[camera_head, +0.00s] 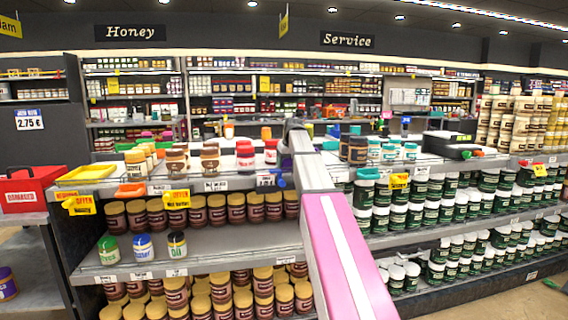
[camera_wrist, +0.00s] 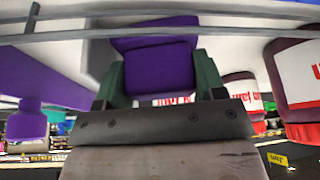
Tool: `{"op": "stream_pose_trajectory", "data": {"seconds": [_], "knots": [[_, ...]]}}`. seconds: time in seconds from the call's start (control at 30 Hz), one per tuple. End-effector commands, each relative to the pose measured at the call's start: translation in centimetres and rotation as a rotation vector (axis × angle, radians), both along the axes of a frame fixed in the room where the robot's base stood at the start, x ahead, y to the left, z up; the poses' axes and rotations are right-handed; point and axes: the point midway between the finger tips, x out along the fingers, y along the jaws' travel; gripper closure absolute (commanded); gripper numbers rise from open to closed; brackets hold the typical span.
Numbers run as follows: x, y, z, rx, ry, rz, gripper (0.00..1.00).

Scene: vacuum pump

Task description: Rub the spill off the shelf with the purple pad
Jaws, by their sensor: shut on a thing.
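The purple pad (camera_wrist: 158,70) shows in the middle of the wrist view, between the two dark green fingers of my gripper (camera_wrist: 161,82), which is shut on it. The pad's far end is close to the pale shelf surface (camera_wrist: 88,62); I cannot tell whether it touches.
Red-lidded jars (camera_head: 245,156) stand left of my arm, and one shows close beside my gripper in the wrist view (camera_wrist: 294,75). A thin rail (camera_wrist: 240,32) crosses the wrist view. A yellow tray (camera_head: 87,173) sits at the shelf's left end.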

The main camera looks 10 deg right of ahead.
Motion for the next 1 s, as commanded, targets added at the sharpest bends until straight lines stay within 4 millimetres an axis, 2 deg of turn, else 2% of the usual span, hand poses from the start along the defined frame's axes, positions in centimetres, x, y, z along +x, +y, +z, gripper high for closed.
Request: {"op": "stream_pose_trajectory", "data": {"seconds": [0.03, 0.17, 0.5, 0.73, 1.0], "knots": [[0.0, -0.8, -0.1, -0.016, 0.001, -0.01, 0.56], [0.0, -0.5, -0.1, -0.016, 0.0, -0.011, 0.56], [0.0, 2.0, 0.1, -0.014, 0.0, -0.009, 0.56], [0.0, 2.8, 0.1, -0.012, 0.0, -0.007, 0.55], [0.0, 4.8, -0.1, -0.011, -0.001, -0.006, 0.55]]}}
